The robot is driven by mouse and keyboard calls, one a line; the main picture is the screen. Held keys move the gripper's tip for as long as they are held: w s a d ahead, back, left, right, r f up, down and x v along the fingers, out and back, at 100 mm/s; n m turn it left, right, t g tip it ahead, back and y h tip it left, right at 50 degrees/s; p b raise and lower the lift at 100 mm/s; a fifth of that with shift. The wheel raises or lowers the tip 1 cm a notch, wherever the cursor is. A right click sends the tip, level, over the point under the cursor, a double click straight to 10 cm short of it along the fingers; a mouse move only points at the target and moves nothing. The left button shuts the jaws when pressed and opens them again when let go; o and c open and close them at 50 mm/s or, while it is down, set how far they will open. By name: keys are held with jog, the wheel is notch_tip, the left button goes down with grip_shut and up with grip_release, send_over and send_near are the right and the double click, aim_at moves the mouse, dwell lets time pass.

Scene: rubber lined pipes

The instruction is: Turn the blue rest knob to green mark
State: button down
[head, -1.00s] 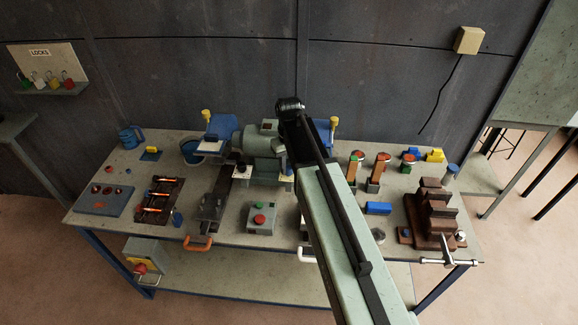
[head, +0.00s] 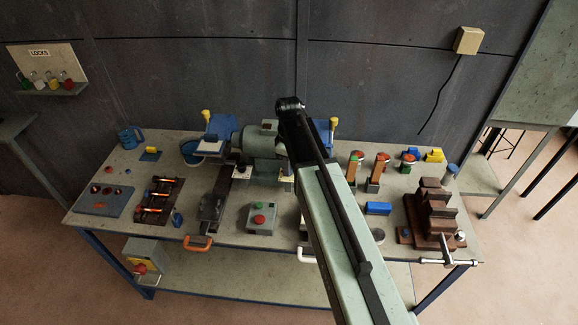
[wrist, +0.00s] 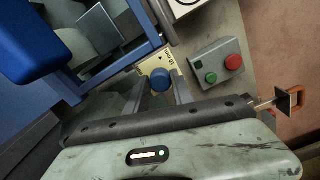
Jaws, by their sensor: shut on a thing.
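The blue rest knob (wrist: 160,79) shows in the wrist view as a round knob between my gripper's two grey fingers. My gripper (wrist: 157,91) is shut on it. A pale yellow plate (wrist: 156,63) with dark printing and a small arrow lies just behind the knob, partly covered by it. I cannot make out a green mark on the plate. In the head view my arm hides the gripper and the knob. The grey-green bench grinder (head: 258,140) stands at the back of the bench, left of my arm.
A grey control box (head: 262,216) with red and green buttons sits in front of the grinder; it also shows in the wrist view (wrist: 216,66). A brown vise (head: 433,215) stands at the right. A blue tray (head: 102,201) lies at the left.

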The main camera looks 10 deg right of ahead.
dwell(0.4)
jog(key=c, duration=1.1)
grip_release()
notch_tip(320, 180, up, 8)
jog(key=p, duration=0.8)
